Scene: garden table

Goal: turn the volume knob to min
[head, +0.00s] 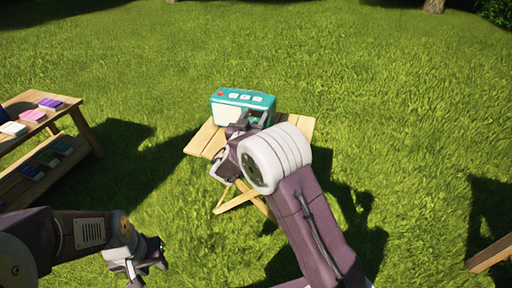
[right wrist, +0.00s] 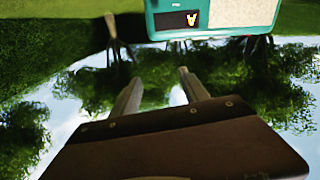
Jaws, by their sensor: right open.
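A teal radio (head: 243,96) with a pale front panel stands on a small wooden folding table (head: 200,139). Its top has a red button and several pale ones. In the right wrist view the radio (right wrist: 215,33) is at the top edge, partly cut off, showing a dark panel with a small yellowish mark (right wrist: 192,19). I cannot make out a volume knob for certain. My right gripper (right wrist: 158,88) is open and empty, its fingers pointing toward the radio and appearing apart from it. In the head view my right arm hides part of the radio's front. My left gripper (head: 153,262) hangs low at left, away from the radio.
A wooden shelf bench (head: 65,106) with several coloured boxes or books stands at the left. Part of another wooden piece (head: 490,254) shows at the lower right. Open grass surrounds the table.

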